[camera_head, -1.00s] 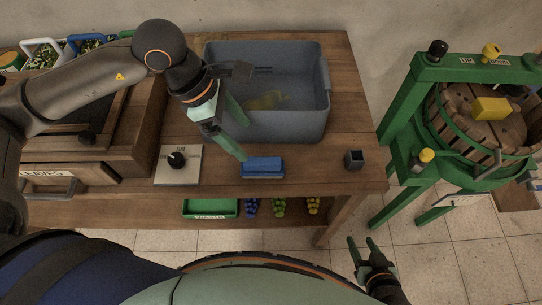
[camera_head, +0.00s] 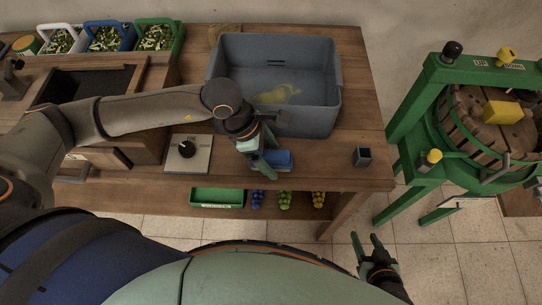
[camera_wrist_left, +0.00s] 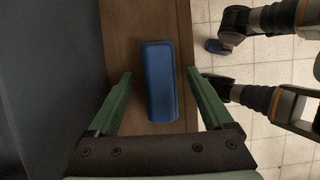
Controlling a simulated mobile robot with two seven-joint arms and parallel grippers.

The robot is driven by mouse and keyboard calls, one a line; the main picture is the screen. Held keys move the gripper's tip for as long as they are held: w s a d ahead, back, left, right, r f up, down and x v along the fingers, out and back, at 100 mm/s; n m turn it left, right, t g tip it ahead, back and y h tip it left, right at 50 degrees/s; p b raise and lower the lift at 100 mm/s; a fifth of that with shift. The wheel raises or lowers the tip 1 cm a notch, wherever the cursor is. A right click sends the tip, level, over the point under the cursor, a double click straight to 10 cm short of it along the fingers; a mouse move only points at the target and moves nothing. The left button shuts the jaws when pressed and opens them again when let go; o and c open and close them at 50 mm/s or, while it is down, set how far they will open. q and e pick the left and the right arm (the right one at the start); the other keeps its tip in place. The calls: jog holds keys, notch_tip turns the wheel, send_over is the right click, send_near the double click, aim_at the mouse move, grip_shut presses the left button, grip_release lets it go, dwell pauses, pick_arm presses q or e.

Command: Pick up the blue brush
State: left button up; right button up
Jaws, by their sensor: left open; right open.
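The blue brush (camera_head: 284,160) lies on the wooden table near its front edge, in front of the grey bin. In the left wrist view the blue brush (camera_wrist_left: 159,80) lies lengthwise between the two fingers, apart from both. My left gripper (camera_head: 268,166) is open over the brush, and its green fingers hide the brush's left part in the head view. The left gripper also shows in the left wrist view (camera_wrist_left: 158,90). My right gripper (camera_head: 368,246) is open and empty, off the table's front side over the tiled floor.
The grey bin (camera_head: 331,110) with a yellowish thing in it stands just behind the brush. A small dark cup (camera_head: 362,157) is to the right, and a plate with a black knob (camera_head: 188,153) to the left. A green press (camera_head: 410,120) stands at right.

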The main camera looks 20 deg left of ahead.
pick_arm(q)
grip_shut()
dwell(0.8)
